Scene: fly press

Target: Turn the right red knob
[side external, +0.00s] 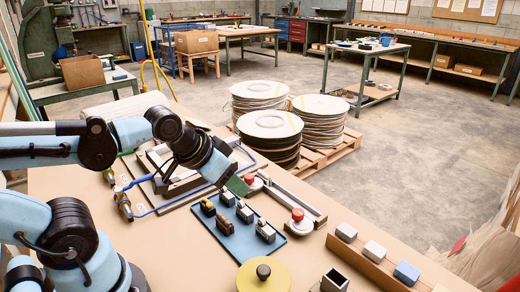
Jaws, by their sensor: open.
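Two red knobs on round pale bases stand on the tan table. The right red knob (297,215) stands at the right of the blue plate and is fully in view. The left red knob (249,179) is farther back, close behind the end of my arm, which partly covers its base. My gripper (238,187) points down and right with a green part at its tip, above the back edge of the blue plate. It is left of the right knob and apart from it. Its fingers are small, but it looks open and empty.
A blue plate (240,240) with several small blocks lies between my arm and the right knob. A grey bar (293,192) runs behind that knob. A yellow disc with a dark knob (263,272) is in front. A wooden rack (365,262) with pale and blue blocks stands right.

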